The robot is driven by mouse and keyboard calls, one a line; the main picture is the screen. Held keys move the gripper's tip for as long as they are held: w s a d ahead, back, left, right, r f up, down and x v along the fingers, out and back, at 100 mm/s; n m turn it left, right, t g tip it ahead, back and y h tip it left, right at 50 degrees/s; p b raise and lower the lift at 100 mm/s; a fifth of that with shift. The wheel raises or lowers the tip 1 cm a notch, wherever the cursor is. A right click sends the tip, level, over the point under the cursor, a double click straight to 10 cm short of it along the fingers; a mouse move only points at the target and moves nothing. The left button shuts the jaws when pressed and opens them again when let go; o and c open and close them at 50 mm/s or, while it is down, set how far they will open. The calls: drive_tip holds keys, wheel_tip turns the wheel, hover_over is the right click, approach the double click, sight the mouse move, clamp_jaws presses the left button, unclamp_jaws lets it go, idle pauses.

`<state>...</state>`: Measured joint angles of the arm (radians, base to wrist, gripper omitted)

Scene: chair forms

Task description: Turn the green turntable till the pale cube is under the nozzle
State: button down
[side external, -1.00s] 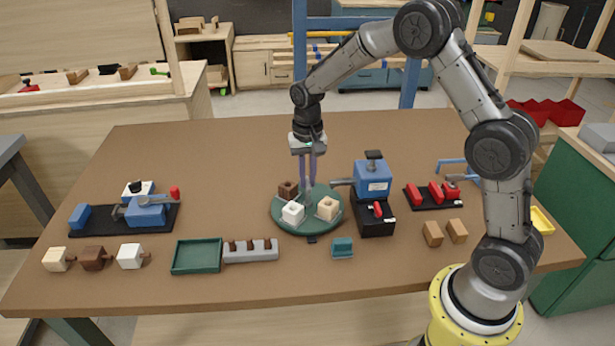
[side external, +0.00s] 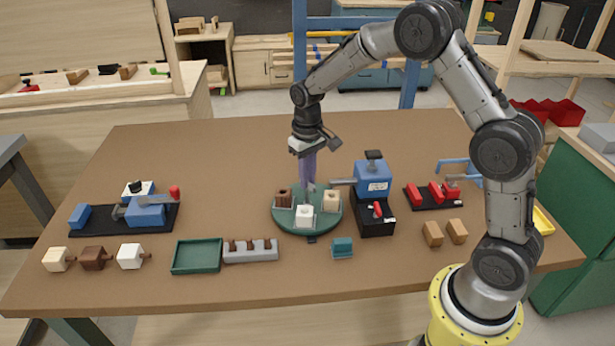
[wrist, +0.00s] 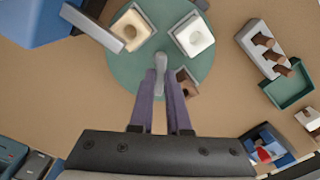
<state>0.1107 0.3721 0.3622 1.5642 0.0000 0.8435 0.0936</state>
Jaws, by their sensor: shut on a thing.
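The green turntable (side external: 322,226) carries three cubes, each with a round hole on top. The pale cube (side external: 331,201) is at its right, the white cube (side external: 304,216) at the front and the brown cube (side external: 283,198) at the left. The grey nozzle (side external: 342,181) reaches left from the blue machine (side external: 373,178). In the wrist view its end (wrist: 95,25) overlaps only the near edge of the pale cube (wrist: 131,30); the cube's hole shows clear of it. My gripper (side external: 308,183) points down and is shut on the turntable's grey central handle (wrist: 160,62).
A green tray (side external: 196,256) and grey peg rack (side external: 250,251) lie front left. A teal block (side external: 342,247) sits in front of the turntable. A red clamp fixture (side external: 436,194) stands right, a blue one (side external: 146,211) left. The table behind the turntable is clear.

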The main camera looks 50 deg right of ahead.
drive_tip(key=shift+r+n, duration=0.1)
drive_tip(key=shift+n, duration=0.5)
drive_tip(key=shift+w+n, duration=0.1)
drive_tip(key=shift+n, duration=0.5)
drive_tip(key=c, duration=0.9)
unclamp_jaws()
wheel_tip(320, 180, up, 14)
drive_tip(key=shift+f, duration=0.1)
